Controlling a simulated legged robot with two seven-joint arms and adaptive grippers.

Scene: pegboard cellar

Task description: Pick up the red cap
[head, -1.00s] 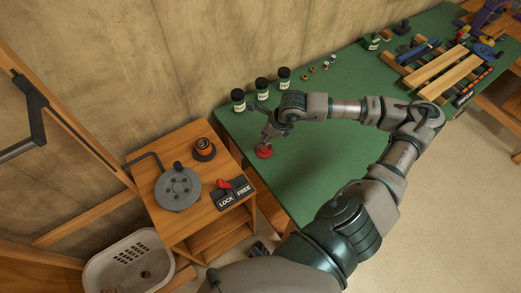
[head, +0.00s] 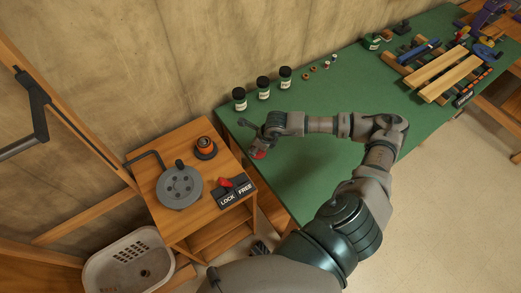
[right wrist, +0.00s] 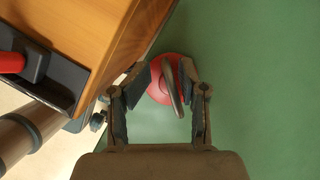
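The red cap (head: 259,155) is near the left end of the green table, mostly hidden by my right gripper in the head view. In the right wrist view the red cap (right wrist: 158,92) is a round red disc with a grey upright piece (right wrist: 171,86) across its middle. My right gripper (right wrist: 164,70) is open, with one finger on each side of the cap and the grey piece between them. A gap shows beside the grey piece; contact with the cap's rim cannot be told. In the head view my right gripper (head: 258,147) is low over the table. My left gripper is not in view.
Several dark-lidded jars (head: 263,90) stand along the wall side of the green table (head: 320,175). A wooden stand (head: 160,210) with a crank wheel (head: 179,187) and a LOCK/FREE switch (head: 236,191) adjoins the table's left end. The table's middle is clear.

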